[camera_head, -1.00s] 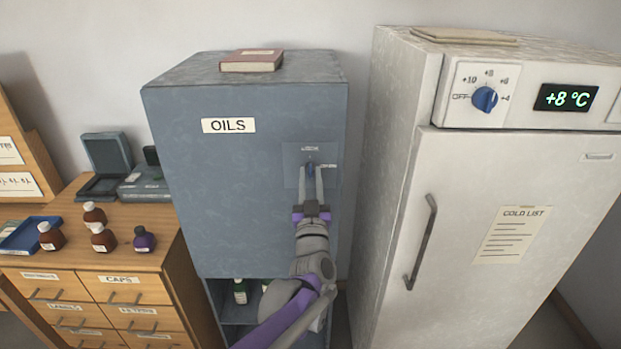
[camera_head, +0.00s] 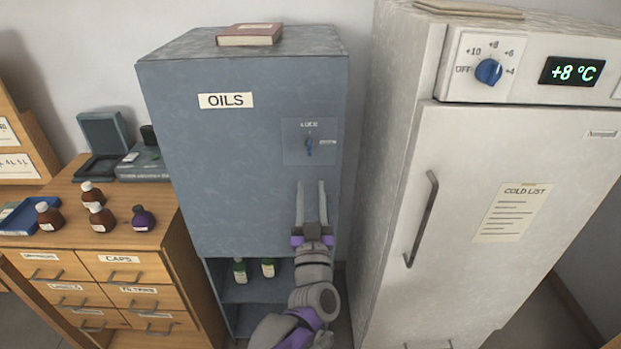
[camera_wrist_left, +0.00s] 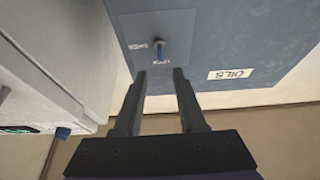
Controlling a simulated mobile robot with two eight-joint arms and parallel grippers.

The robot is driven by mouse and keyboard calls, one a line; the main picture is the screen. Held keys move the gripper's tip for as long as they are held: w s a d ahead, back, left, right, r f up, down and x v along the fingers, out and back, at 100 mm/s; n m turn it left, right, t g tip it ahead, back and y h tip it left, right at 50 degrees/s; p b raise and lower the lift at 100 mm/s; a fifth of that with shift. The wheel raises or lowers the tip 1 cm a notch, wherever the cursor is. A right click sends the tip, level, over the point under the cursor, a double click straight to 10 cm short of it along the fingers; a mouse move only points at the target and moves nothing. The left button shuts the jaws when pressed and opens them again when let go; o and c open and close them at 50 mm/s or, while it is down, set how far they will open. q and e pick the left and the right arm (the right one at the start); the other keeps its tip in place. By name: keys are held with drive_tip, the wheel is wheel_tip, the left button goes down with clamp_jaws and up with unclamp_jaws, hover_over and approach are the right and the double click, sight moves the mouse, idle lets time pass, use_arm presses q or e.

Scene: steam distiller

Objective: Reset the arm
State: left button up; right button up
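My left gripper (camera_head: 312,190) is in front of the blue-grey OILS cabinet (camera_head: 235,160), below its lock plate. Its two fingers are apart with nothing between them. The small blue lock knob (camera_head: 309,145) sits on the plate above the fingertips, clear of them. In the left wrist view the knob (camera_wrist_left: 158,49) shows beyond the fingertips (camera_wrist_left: 160,72), apart from them. My right gripper is in neither view.
A white fridge (camera_head: 400,150) with a long handle (camera_head: 422,218) stands close on the right. A wooden drawer unit (camera_head: 100,275) with several bottles is on the left. Green-capped bottles (camera_head: 240,270) stand on the cabinet's open lower shelf.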

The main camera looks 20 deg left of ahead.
use_arm(q)
drive_tip(key=shift+s+f, duration=0.1)
drive_tip(key=shift+s, duration=0.15)
drive_tip(key=shift+d, duration=0.1)
drive_tip(key=s+d+f+m+g+h+p, duration=0.3)
drive_tip(key=s+f+m+g+h, duration=0.3)
drive_tip(key=h, duration=0.3)
drive_tip(key=s+a+f+n+g+y+p, duration=0.1)
drive_tip(key=s+a+f+g, duration=0.2)
drive_tip(key=s, duration=0.7)
drive_tip(key=s+a+f+n+g+y, duration=0.1)
drive_tip(key=s+a+f+g, duration=0.2)
drive_tip(key=s+f+g, duration=0.4)
drive_tip(key=s+f, duration=0.2)
drive_tip(key=s, duration=0.1)
drive_tip(key=shift+a+f+n+y+p, duration=0.2)
drive_tip(key=shift+n+y+p, duration=0.1)
drive_tip(key=shift+y+p, duration=0.1)
